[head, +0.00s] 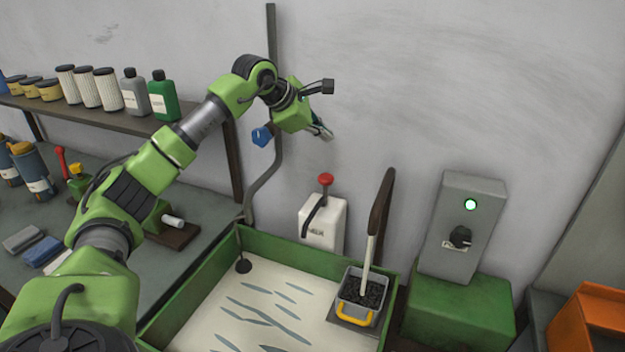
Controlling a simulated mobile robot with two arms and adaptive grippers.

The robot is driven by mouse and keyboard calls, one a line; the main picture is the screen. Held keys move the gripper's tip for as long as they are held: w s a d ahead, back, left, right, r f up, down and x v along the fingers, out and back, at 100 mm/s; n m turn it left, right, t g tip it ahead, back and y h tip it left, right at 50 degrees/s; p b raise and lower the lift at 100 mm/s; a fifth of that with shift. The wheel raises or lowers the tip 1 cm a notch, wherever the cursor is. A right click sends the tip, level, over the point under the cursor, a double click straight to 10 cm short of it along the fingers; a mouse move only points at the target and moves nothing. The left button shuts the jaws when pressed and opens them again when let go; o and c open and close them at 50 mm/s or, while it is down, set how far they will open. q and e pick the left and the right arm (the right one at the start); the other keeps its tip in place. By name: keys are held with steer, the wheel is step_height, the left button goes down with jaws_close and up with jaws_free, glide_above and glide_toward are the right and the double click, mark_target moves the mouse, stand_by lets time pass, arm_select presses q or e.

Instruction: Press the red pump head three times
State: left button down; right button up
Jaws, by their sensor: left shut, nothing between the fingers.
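My left gripper (326,132) is shut and empty. In the picture it is just above the pump head, with a visible gap between them. My right gripper is not in view.
A green-rimmed tray (190,302) holds a small grey bin (349,285) with a brush-like handle standing up. A grey box with a green light (467,228) stands at right. A pipe with a blue handle (262,135) runs down the wall. A shelf of bottles is at left.

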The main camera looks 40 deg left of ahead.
arm_select(q)
steer(key=shift+w, duration=0.15)
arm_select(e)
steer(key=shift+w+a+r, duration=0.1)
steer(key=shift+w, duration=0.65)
arm_select(q)
steer(key=b, duration=0.7)
glide_above(324, 177)
step_height(324, 177, down, 7)
steer(key=shift+f, duration=0.85)
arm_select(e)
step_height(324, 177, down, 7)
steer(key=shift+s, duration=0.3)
arm_select(q)
steer(key=shift+f, duration=0.1)
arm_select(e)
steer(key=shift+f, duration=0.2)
arm_select(q)
steer(key=shift+f+b, duration=0.3)
steer(key=shift+f, duration=0.05)
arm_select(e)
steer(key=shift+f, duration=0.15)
